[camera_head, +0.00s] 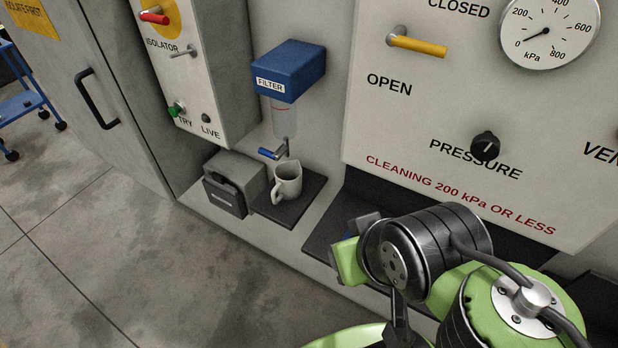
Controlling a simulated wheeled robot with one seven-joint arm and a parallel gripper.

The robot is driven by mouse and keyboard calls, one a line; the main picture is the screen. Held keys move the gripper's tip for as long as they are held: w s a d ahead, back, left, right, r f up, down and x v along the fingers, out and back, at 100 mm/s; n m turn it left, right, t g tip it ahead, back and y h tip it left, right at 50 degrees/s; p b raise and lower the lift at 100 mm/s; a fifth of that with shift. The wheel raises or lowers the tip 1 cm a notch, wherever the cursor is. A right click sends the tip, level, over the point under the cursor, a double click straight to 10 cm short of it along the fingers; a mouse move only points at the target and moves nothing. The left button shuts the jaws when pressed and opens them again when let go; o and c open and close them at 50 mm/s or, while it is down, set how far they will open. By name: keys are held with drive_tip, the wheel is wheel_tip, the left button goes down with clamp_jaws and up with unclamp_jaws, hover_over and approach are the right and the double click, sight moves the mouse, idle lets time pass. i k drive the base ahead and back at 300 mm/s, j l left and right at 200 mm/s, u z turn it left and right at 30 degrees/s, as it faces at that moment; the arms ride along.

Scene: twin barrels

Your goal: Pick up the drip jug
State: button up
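The drip jug (289,183) is a small off-white jug standing upright on a dark flat tray (302,211) on the ledge. Its handle faces left and toward me. It stands below the filter's blue lever tap (272,153), apart from it. My arm fills the lower right, with green and black links. A green and grey block at its left end lies to the right of the jug, clear of it. I cannot make out two fingertips there, so whether my gripper is open or shut does not show.
The blue filter box (288,70) with its clear bowl (285,118) hangs above the jug. A grey box (235,181) stands close on its left. The isolator cabinet (206,65) is at upper left, the pressure panel (480,120) at right. Floor in front is clear.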

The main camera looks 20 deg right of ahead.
sight(288, 174)
drive_tip(key=i+j, duration=0.35)
drive_tip(key=j, duration=0.2)
drive_tip(key=i+j+u, duration=0.1)
drive_tip(key=i+j, duration=0.3)
drive_tip(key=j, duration=0.15)
